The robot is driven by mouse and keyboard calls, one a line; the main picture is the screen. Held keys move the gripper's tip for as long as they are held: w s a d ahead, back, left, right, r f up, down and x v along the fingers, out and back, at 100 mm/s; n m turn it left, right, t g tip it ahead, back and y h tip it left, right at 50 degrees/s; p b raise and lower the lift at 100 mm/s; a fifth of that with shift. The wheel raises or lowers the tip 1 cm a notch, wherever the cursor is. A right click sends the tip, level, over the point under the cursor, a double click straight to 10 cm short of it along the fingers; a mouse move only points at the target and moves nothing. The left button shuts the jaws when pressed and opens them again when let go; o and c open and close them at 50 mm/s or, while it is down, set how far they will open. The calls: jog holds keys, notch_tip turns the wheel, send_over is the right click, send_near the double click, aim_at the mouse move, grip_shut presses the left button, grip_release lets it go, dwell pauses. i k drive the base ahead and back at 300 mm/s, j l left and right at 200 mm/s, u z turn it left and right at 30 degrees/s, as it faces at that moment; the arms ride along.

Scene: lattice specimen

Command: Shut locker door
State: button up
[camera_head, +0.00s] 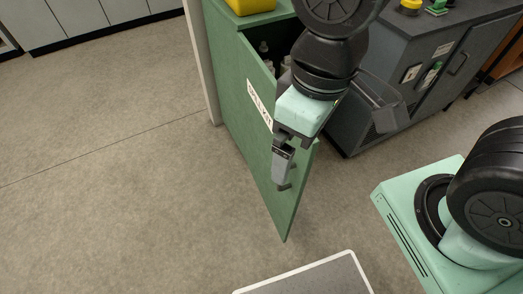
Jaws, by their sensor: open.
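The locker door (251,134) is green, with a white label reading what looks like "SPILL KIT". It stands open, swung out from the green locker (262,22), and some bottles (285,64) show inside. A dark handle (284,187) sits near the door's free edge, partly hidden. My gripper (282,172) points down in front of the door near this free edge, overlapping the handle in the picture. It is open, with no object seen between its fingers. I cannot tell whether it touches the door.
A yellow container (250,5) sits on the locker top. A dark grey cabinet (430,70) stands to the right of the locker. A white-rimmed grey surface (310,278) is at the bottom. The floor (110,150) to the left is clear.

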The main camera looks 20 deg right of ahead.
aim_at(258, 84)
jog(key=i+j+z, duration=0.2)
jog(key=j, duration=0.15)
jog(key=k+j+u, duration=0.2)
jog(key=k+j, duration=0.2)
jog(key=j, duration=0.25)
jog(key=k+j+u, duration=0.1)
jog(key=j, duration=0.3)
jog(key=k+j, duration=0.3)
jog(key=j+u, duration=0.05)
